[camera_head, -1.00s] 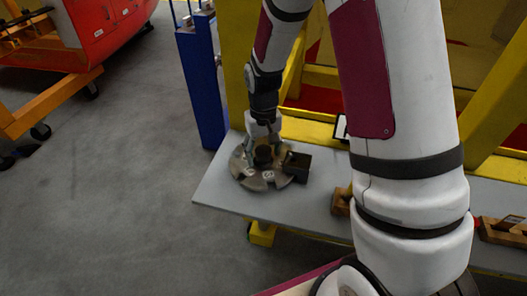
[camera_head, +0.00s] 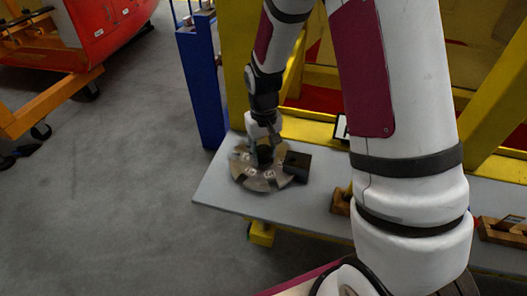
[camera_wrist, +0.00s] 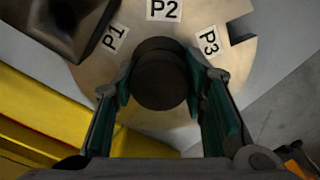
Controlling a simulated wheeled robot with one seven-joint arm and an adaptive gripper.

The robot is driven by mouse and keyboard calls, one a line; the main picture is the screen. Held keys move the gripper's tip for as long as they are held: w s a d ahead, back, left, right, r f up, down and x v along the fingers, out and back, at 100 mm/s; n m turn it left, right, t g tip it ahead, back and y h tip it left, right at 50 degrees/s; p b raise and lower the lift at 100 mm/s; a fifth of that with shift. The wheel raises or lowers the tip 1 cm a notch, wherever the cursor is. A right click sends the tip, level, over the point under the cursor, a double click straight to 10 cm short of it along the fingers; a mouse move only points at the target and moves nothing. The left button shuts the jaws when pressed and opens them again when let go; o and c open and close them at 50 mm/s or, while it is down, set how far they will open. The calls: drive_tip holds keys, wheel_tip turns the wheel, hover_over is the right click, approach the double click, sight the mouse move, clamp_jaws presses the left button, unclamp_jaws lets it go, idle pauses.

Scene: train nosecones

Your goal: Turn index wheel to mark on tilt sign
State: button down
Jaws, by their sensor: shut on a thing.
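The index wheel (camera_head: 258,184) is a notched, tan-grey metal disc lying on the grey bench near its left end. In the wrist view its face (camera_wrist: 204,14) carries white labels P1 (camera_wrist: 115,38), P2 (camera_wrist: 164,9) and P3 (camera_wrist: 208,41). A round black knob (camera_wrist: 160,82) stands at its centre. My gripper (camera_wrist: 162,78) is shut on the knob, one green-sided finger on either side. It also shows above the wheel in the head view (camera_head: 264,150). I cannot identify the tilt sign or read its mark in these views.
A dark block (camera_head: 297,166) stands at the wheel's right edge. A small white panel with a dark frame (camera_head: 341,128) is at the back of the bench (camera_head: 222,192). Wooden pieces (camera_head: 341,203) lie to the right. Yellow frame and a blue post (camera_head: 198,85) stand behind.

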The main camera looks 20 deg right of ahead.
drive_tip(key=n, duration=0.3)
drive_tip(key=shift+n, duration=0.4)
drive_tip(key=n+p, duration=0.1)
drive_tip(key=n, duration=0.3)
drive_tip(key=shift+n, duration=0.3)
drive_tip(key=n+p, duration=0.1)
drive_tip(key=n, duration=0.8)
drive_tip(key=shift+p, duration=0.4)
drive_tip(key=n, duration=0.4)
drive_tip(key=shift+n+p, duration=0.3)
drive_tip(key=n, duration=0.4)
drive_tip(key=shift+n, duration=0.3)
drive_tip(key=n, duration=0.4)
drive_tip(key=shift+n, duration=2.1)
